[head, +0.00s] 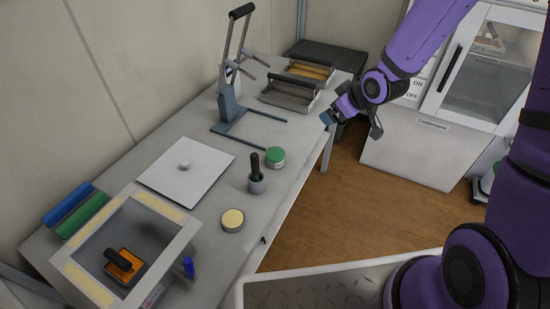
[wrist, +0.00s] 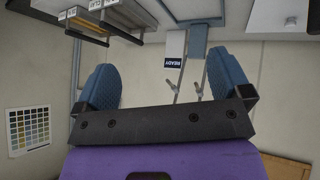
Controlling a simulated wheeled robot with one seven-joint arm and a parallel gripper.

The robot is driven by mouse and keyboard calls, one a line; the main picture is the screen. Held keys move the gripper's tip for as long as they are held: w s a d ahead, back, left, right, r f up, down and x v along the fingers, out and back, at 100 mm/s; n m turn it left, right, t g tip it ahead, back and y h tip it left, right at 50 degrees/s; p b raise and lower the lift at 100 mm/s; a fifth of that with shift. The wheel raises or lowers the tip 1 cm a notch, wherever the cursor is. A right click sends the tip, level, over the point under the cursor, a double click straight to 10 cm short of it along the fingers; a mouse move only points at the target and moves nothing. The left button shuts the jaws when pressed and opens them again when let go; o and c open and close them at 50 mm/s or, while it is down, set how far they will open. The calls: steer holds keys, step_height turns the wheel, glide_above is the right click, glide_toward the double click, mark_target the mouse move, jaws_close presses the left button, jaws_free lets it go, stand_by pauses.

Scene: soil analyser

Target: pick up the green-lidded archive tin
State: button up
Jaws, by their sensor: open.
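The green-lidded archive tin (head: 275,157) is a small round tin standing upright on the grey bench (head: 205,150), near its front edge, in the head view. My gripper (head: 350,118) is raised in the air to the right of the tin, past the bench's front edge and apart from it. In the wrist view my gripper (wrist: 162,88) shows two blue fingers set wide apart with nothing between them. The tin does not show in the wrist view.
A lever press (head: 235,100) and trays (head: 291,95) stand farther back. A white plate (head: 186,168) lies left.

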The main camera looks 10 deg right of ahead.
steer(key=a+f+n+y, duration=0.1)
steer(key=a+f+y, duration=0.3)
steer(key=f, duration=0.6)
steer(key=t+y, duration=0.2)
glide_toward(276, 156)
steer(key=shift+m, duration=0.4)
steer(key=x, duration=0.7)
steer(key=d+x, duration=0.1)
steer(key=x, duration=0.3)
steer(key=shift+w+f, duration=0.25)
steer(key=shift+f, duration=0.15)
steer(key=shift+a, duration=0.1)
steer(key=c, duration=1.1)
